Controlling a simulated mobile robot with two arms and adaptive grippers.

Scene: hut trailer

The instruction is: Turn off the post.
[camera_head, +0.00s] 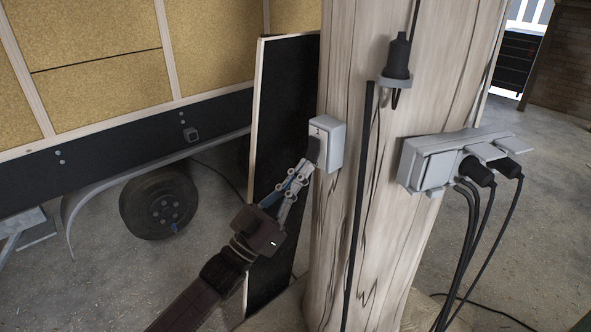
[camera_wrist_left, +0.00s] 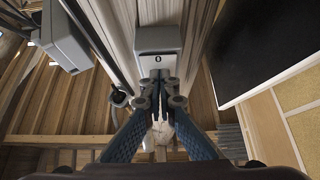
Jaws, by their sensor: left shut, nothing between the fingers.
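The post (camera_head: 345,210) is a thick pale wooden column in the middle of the head view. A small grey switch box (camera_head: 331,146) is mounted on its left side; it also shows in the left wrist view (camera_wrist_left: 158,40), with a small dark mark on its face. My left gripper (camera_head: 311,165) is shut and empty, with its fingertips at the box's front face. In the left wrist view the closed fingers (camera_wrist_left: 159,80) overlap the lower part of the box; I cannot tell whether they touch it. My right gripper is not in view.
A grey socket box (camera_head: 428,170) with black plugs and hanging cables is on the post's right side. A black plug (camera_head: 398,58) hangs above. A black panel (camera_head: 278,110) leans behind my left gripper. A trailer with a wheel (camera_head: 160,203) stands at the left.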

